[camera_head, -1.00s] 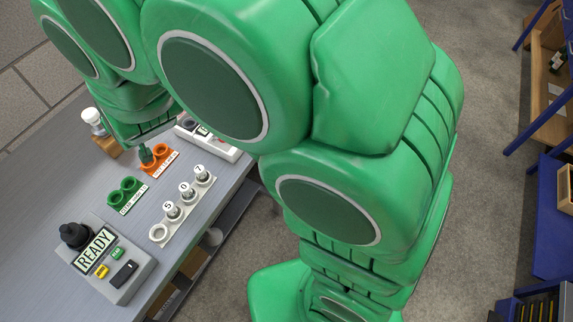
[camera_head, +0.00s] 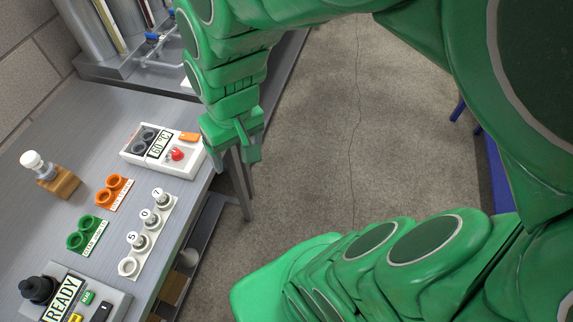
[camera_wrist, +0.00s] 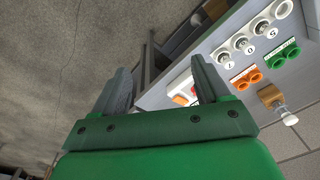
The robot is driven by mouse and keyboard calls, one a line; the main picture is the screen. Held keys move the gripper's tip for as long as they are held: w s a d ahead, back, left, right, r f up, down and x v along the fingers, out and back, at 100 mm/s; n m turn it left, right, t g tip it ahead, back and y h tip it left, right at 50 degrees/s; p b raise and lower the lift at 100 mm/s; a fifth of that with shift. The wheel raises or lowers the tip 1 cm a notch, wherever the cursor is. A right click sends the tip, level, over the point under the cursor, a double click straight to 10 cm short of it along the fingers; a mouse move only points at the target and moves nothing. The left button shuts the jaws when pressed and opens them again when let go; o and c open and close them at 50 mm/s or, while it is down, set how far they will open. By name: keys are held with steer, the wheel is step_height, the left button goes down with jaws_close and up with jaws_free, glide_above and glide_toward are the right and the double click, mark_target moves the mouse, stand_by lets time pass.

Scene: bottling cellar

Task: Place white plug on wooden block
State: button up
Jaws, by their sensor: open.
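The white plug (camera_head: 32,160) stands upright on the wooden block (camera_head: 64,184) at the left of the bench. How deep it sits in the block I cannot tell. In the wrist view the plug (camera_wrist: 288,116) and the block (camera_wrist: 268,94) show at the right edge, still together. My gripper (camera_head: 243,150) is beyond the bench's right edge, over the floor, well apart from both. In the wrist view its two fingers (camera_wrist: 163,84) are spread with nothing between them.
Orange twin holder (camera_head: 113,192) and green twin holder (camera_head: 87,234) are empty. A white strip (camera_head: 152,232) holds several numbered plugs beside one empty ring. A white heater box (camera_head: 165,150) stands near my gripper. A READY panel (camera_head: 90,300) is at the front.

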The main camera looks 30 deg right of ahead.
steer(key=s+d+r+g, duration=0.1)
steer(key=s+d, duration=0.1)
steer(key=s, duration=0.3)
steer(key=s+d+r+m+g, duration=0.1)
steer(key=s+d, duration=0.2)
steer(key=s, duration=0.2)
steer(key=shift+d+r+g+h, duration=0.15)
steer(key=shift+r+g+h, duration=0.05)
steer(key=shift+g+h, duration=0.1)
steer(key=shift+s, duration=0.1)
stand_by(0.3)
